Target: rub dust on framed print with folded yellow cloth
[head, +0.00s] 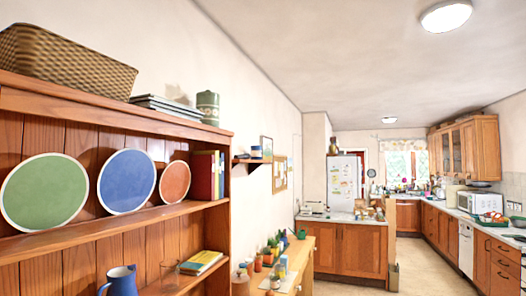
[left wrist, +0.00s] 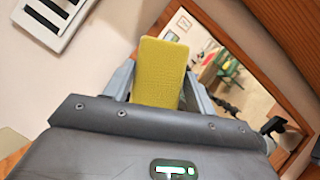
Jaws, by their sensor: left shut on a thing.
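In the left wrist view, my left gripper (left wrist: 157,85) is shut on the folded yellow cloth (left wrist: 160,65), which stands up between its two grey fingers. A wood-framed panel (left wrist: 225,80) lies behind and to the right of the cloth, with a room scene in it; I cannot tell whether it is a print or a mirror. I cannot tell whether the cloth touches it, and no dust can be made out. Neither gripper shows in the head view.
A wooden dresser (head: 150,214) with plates, books and a blue jug (head: 119,281) fills the left of the head view. A side table (head: 300,262) holds plants and jars. The kitchen floor (head: 410,272) is open. A white item with black bars (left wrist: 52,18) is left of the cloth.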

